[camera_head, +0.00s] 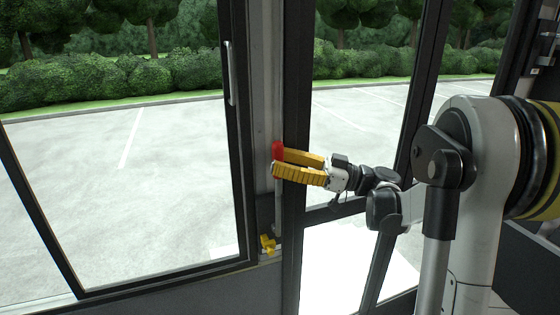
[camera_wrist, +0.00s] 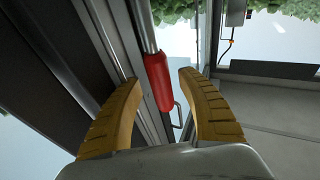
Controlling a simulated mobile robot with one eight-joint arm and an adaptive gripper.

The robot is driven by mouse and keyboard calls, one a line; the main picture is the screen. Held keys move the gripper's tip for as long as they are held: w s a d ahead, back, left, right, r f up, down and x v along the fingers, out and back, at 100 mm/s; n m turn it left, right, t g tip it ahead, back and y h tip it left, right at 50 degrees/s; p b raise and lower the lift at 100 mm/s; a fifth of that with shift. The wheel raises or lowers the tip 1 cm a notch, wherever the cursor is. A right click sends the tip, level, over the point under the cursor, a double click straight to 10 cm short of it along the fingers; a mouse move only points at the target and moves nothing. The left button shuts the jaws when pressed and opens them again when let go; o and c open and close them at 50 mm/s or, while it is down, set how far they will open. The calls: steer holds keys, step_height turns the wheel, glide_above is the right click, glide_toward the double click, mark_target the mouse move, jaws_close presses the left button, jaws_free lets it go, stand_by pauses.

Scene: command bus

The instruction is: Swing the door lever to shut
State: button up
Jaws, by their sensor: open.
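The door lever has a red handle (camera_head: 278,151) on a thin grey rod, standing upright against the pillar beside the door in the head view. The rod runs down toward a yellow piece (camera_head: 267,243) low on the pillar. My gripper (camera_head: 275,162) reaches in from the right at the height of the red handle. In the wrist view, the red handle (camera_wrist: 158,82) lies between the two yellow fingers of my gripper (camera_wrist: 158,75), with visible gaps on both sides. The fingers are open. Whether the handle sits fully at fingertip depth is hard to tell.
A dark-framed door (camera_head: 300,130) with glass stands right behind my gripper. A large window (camera_head: 120,180) is on the left, with a silver vertical bar (camera_head: 231,75) on its frame. Pavement and hedges lie outside. Free room around the pillar is narrow.

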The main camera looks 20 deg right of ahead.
steer(key=v, duration=1.2)
